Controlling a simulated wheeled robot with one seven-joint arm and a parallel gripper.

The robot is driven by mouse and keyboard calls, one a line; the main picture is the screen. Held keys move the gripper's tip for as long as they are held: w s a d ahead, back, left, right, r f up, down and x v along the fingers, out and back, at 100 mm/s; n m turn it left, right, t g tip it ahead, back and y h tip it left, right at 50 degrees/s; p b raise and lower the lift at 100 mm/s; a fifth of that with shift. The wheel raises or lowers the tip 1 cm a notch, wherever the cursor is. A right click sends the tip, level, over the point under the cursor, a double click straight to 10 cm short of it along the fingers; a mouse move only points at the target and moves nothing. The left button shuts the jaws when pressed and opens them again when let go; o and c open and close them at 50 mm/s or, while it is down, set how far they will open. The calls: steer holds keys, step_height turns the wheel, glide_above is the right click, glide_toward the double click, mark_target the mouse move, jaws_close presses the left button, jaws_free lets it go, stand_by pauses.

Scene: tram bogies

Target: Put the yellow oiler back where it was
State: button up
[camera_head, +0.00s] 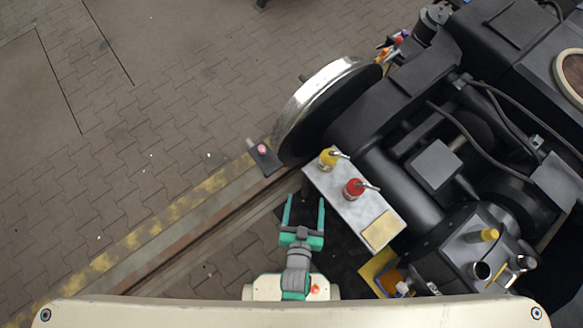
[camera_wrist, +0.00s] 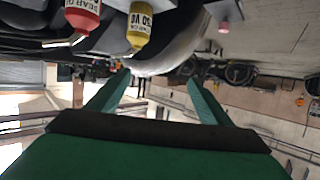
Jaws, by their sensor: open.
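The yellow oiler (camera_head: 328,158) with a thin spout stands at the far end of a light grey shelf (camera_head: 344,205) beside the bogie. It also shows, upside down, at the top of the wrist view (camera_wrist: 139,28). A red oiler (camera_head: 354,189) stands on the same shelf, nearer to me; it shows at the top left of the wrist view (camera_wrist: 83,18). My gripper (camera_head: 305,202) is open and empty, left of the shelf, its two green fingers pointing away from my body. In the wrist view nothing is between the fingers (camera_wrist: 157,76).
A yellow pad (camera_head: 380,231) lies on the shelf's near end. The wheel (camera_head: 318,105) and black bogie frame stand beyond and right. A small block with a pink knob (camera_head: 263,153) is near the rail. A yellow tray (camera_head: 378,270) lies below the shelf. Paved floor at left is open.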

steer(key=s+a+r+y, duration=0.1)
steer(key=s+a+r, duration=0.1)
steer(key=s+r, duration=0.4)
steer(key=s+a+r+n+t+y, duration=0.1)
steer(key=s+r, duration=0.5)
steer(key=r, duration=0.8)
steer(key=shift+a+r+n, duration=0.3)
steer(key=shift+a+r, duration=0.05)
steer(key=shift+a, duration=0.4)
steer(key=shift+s, duration=0.1)
